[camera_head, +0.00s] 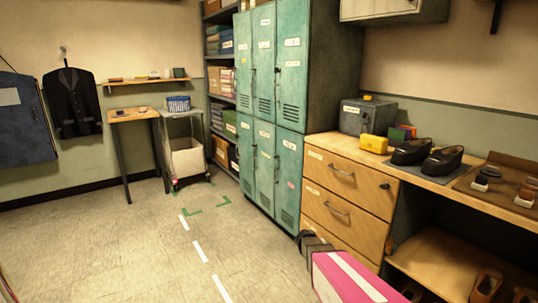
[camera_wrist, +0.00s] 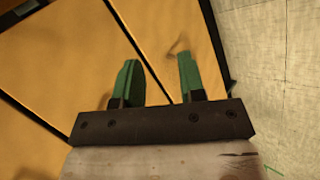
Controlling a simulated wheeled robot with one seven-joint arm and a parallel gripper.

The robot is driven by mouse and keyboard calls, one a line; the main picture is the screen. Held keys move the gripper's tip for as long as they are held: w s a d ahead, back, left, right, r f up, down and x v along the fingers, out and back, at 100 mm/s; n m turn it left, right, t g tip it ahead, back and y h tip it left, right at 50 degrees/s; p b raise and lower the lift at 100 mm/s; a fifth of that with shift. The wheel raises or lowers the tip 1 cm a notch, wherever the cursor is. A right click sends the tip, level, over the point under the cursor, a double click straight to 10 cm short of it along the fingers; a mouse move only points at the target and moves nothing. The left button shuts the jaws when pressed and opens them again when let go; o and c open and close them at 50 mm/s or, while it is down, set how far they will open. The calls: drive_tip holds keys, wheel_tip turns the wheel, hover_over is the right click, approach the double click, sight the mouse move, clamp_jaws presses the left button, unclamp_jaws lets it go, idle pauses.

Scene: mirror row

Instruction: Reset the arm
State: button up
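My gripper (camera_wrist: 158,75) shows in the wrist view with two green fingers spread apart and nothing between them. It points at the wooden drawer fronts (camera_wrist: 80,45) of the workbench. In the head view my arm is at the bottom right, a pink and white link in front of the drawer unit (camera_head: 342,200); the gripper's fingers cannot be made out there.
Teal lockers (camera_head: 275,90) stand left of the drawers. The bench top holds a grey box (camera_head: 366,118), a yellow item (camera_head: 374,143) and black shoes (camera_head: 428,155). A small table (camera_head: 133,115) and a bin cart (camera_head: 187,160) stand at the back. The tiled floor (camera_head: 110,240) at left is clear.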

drive_tip(key=s+a+r+g+y, duration=0.1)
drive_tip(key=s+a+r+y, duration=0.3)
drive_tip(key=s+r, duration=0.2)
drive_tip(key=s+a+r+m+y, duration=0.1)
drive_tip(key=s+a+r+y, duration=0.3)
drive_tip(key=s, duration=0.7)
wheel_tip(320, 180, up, 3)
drive_tip(key=shift+a+f+m+g+y, duration=0.15)
drive_tip(key=shift+a+m+g+y, duration=0.15)
drive_tip(key=shift+a+g+y, duration=0.15)
